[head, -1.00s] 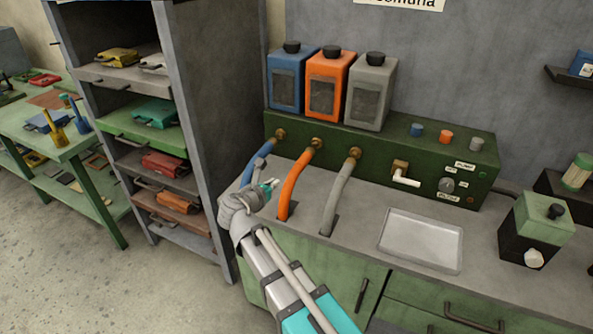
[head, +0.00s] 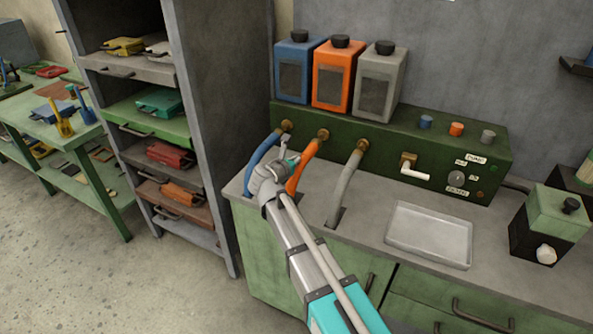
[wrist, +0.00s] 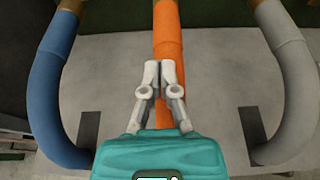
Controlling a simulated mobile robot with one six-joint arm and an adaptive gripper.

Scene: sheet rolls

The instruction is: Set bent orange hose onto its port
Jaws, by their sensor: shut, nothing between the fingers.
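The orange hose (head: 302,172) runs from the counter up to a brass port (head: 323,134) on the green panel. Its upper end is at the port, but I cannot tell how fully it is seated. My gripper (head: 290,146) is at the hose's left side in the head view, partly covering its lower part. In the wrist view, the gripper's fingertips (wrist: 164,64) are together and empty in front of the orange hose (wrist: 168,45). The hose's lower part is largely hidden behind the fingers and the teal gripper body.
A blue hose (head: 262,158) stands close on the left and a grey hose (head: 346,185) on the right. Blue, orange and grey canisters stand on the panel (head: 385,150). A white tray (head: 429,236) lies on the counter to the right, with bare counter around it.

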